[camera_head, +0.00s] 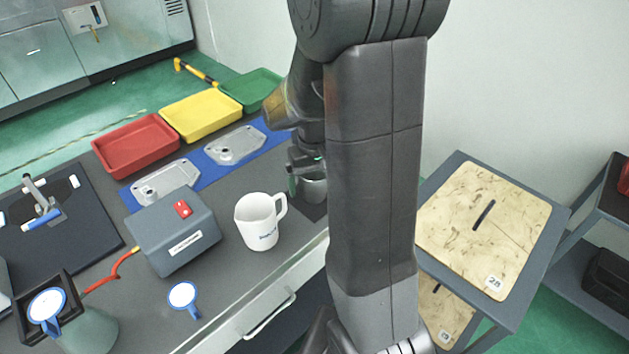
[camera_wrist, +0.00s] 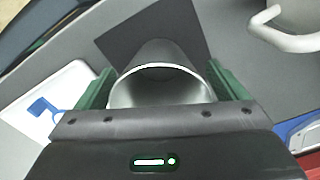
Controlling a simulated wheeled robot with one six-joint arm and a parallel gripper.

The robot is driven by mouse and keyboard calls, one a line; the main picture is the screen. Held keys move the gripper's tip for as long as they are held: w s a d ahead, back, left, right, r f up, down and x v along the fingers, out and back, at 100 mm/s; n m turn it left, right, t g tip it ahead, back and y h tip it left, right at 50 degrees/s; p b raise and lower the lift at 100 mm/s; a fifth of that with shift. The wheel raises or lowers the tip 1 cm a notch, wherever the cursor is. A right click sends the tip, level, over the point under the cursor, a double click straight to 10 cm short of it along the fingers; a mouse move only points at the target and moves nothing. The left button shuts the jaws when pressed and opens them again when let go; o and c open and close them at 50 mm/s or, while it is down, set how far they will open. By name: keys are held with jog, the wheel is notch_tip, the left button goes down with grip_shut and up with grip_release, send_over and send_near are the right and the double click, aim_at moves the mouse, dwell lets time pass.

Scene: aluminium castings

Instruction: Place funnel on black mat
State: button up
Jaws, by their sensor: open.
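The grey metal funnel (camera_wrist: 160,92) fills the middle of the wrist view, its wide mouth toward the camera and its narrower part over the black mat (camera_wrist: 128,38). In the head view the funnel (camera_head: 314,189) is partly hidden by my arm, and the black mat (camera_head: 309,207) shows below it. My gripper (camera_head: 307,177) is at the funnel's top. In the wrist view the green fingers of my gripper (camera_wrist: 162,78) are open, one on each side of the funnel. I cannot tell whether the funnel's lower end touches the mat.
A white jug (camera_head: 258,222) stands left of the funnel, its handle toward it. A grey box (camera_head: 172,235) with a red switch is further left. Blue mat (camera_head: 200,183) with castings and red, yellow and green trays lie behind. The table's front edge is close.

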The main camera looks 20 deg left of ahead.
notch_tip(320, 180, up, 12)
jog(key=shift+f+p, duration=0.15)
jog(key=shift+p, duration=0.15)
